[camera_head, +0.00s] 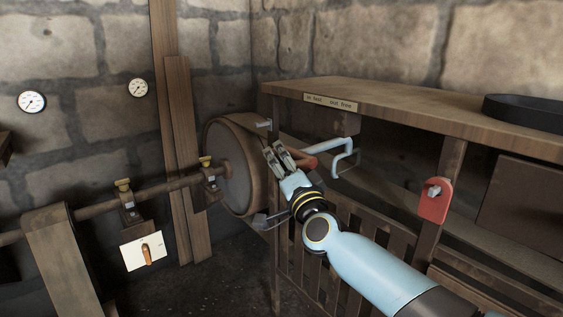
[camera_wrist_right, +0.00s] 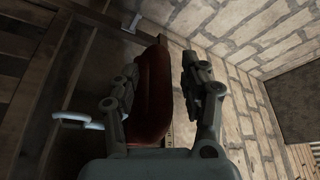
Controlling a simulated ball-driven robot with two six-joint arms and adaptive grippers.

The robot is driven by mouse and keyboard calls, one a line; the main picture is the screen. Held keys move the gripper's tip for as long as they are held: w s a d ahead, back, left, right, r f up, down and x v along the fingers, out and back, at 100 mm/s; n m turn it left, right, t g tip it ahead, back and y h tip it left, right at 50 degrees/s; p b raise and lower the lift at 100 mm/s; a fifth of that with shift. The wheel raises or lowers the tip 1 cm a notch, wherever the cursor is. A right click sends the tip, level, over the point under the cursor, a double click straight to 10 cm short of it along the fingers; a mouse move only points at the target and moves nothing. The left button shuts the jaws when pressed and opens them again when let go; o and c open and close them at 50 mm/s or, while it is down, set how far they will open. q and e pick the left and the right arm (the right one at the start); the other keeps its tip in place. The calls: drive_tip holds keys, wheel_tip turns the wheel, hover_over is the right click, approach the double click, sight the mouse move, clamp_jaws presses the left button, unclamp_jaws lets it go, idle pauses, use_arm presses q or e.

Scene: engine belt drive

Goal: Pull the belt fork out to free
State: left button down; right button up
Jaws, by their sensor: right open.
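The belt fork shows as a pale blue bent rod (camera_head: 345,152) under the bench top, with a red-brown handle (camera_head: 304,164) at its near end. In the right wrist view the red handle (camera_wrist_right: 152,92) stands upright between the two finger lines. My right gripper (camera_head: 279,157) is open at the handle, with its fingers pointing toward the wheel. In the wrist view the right gripper (camera_wrist_right: 163,72) has a finger on each side of the handle, with a gap at the right finger. Whether the left finger touches it I cannot tell. My left gripper is not in view.
A large wheel (camera_head: 226,165) on a shaft (camera_head: 160,190) stands left of the gripper. The bench top (camera_head: 400,107) overhangs the rod and carries a small label (camera_head: 330,104). A red plate (camera_head: 433,200) is on the bench post. Slatted rails (camera_head: 350,228) run below.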

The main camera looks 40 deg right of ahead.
clamp_jaws()
drive_tip(key=shift+a, duration=0.1)
idle(0.3)
drive_tip(key=shift+s+a, duration=0.1)
drive_tip(key=shift+a, duration=1.15)
drive_tip(key=shift+c, duration=2.1)
unclamp_jaws()
drive_tip(key=shift+f, duration=0.1)
drive_tip(key=o, duration=0.4)
drive_tip(key=shift+a, duration=0.2)
drive_tip(key=v, duration=1.2)
drive_tip(key=shift+d, duration=0.1)
